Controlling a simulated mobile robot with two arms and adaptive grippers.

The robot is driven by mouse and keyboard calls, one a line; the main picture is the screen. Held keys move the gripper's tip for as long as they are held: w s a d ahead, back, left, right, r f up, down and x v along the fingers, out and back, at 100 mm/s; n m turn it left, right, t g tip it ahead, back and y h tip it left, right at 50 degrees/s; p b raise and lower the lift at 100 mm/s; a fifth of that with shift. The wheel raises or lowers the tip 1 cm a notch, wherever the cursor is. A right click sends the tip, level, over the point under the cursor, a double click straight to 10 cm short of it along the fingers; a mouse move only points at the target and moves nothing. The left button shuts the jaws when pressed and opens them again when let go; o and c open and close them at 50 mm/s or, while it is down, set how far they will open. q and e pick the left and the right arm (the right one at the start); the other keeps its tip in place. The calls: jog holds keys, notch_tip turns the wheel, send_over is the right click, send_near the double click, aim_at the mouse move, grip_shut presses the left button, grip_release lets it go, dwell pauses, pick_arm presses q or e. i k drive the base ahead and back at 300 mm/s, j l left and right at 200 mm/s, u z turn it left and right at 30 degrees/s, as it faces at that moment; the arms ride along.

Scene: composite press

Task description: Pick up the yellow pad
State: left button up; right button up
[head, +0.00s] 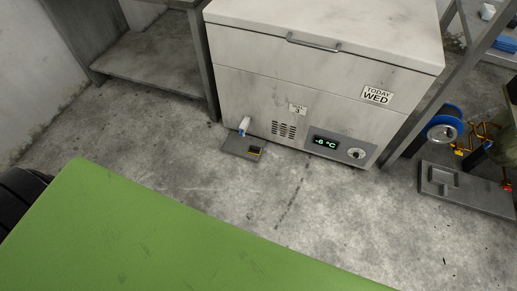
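No clear yellow pad stands out. The only small yellow patch is on a dark little item (256,152) lying on a flat grey plate (234,146) on the floor at the foot of a white chest freezer. It is too small to tell what it is. Neither of my grippers shows in the head view.
The chest freezer (250,95) has a closed lid and a display reading -6 °C. A white and blue item (244,126) stands by the plate. A green surface (150,235) fills the near left. A blue spool (443,128) and a grey plate (465,192) are at right. Bare floor (330,205) lies between.

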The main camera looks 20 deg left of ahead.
aim_at(255, 150)
jog(key=i+j+u, duration=0.15)
jog(key=i+j, duration=0.7)
jog(key=i, duration=0.15)
